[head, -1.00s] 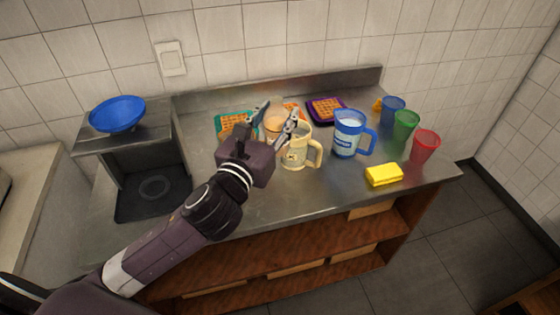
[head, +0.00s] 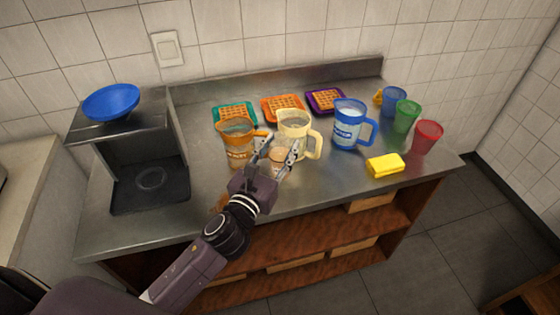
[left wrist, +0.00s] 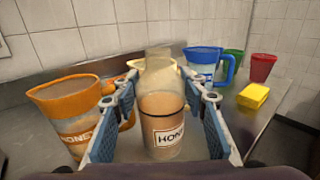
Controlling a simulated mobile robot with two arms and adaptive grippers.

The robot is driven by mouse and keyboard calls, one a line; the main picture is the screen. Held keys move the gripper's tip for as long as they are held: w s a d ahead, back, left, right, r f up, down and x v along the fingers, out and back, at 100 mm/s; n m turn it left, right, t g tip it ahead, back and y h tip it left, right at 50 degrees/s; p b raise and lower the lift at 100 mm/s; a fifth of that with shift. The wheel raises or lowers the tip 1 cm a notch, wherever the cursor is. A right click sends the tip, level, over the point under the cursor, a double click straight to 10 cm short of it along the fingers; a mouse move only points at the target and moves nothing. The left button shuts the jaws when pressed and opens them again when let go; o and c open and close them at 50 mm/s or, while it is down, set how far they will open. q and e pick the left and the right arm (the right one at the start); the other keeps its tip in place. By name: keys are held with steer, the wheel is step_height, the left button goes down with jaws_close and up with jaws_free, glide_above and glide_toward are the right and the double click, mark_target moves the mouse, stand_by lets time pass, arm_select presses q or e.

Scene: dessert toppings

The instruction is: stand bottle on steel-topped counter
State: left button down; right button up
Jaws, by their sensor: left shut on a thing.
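My left gripper (head: 277,147) is shut on a clear bottle (head: 281,157) with a tan filling. In the left wrist view the bottle (left wrist: 161,125) is upright between both fingers, with a label reading "HON" in part. It is in front of the cream pitcher (head: 293,124) and right of the orange pitcher (head: 237,143), over the steel-topped counter (head: 330,180). I cannot tell whether its base touches the steel. My right gripper is not in view.
A blue pitcher (head: 347,130) stands right of the cream one. Blue, green (head: 406,117) and red (head: 427,136) cups and a yellow sponge (head: 384,165) are at the right. Waffles on trays line the back. A dark stand with a blue bowl (head: 111,101) is at the left.

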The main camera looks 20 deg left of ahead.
mark_target(276, 168)
arm_select(q)
steer(key=shift+f+b, duration=0.55)
steer(key=shift+f, duration=1.5)
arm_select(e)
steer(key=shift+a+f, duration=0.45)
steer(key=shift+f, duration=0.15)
arm_select(q)
steer(key=shift+f, duration=0.1)
steer(key=c, duration=1.6)
jaws_free()
steer(key=shift+f, duration=0.15)
steer(key=o, duration=0.4)
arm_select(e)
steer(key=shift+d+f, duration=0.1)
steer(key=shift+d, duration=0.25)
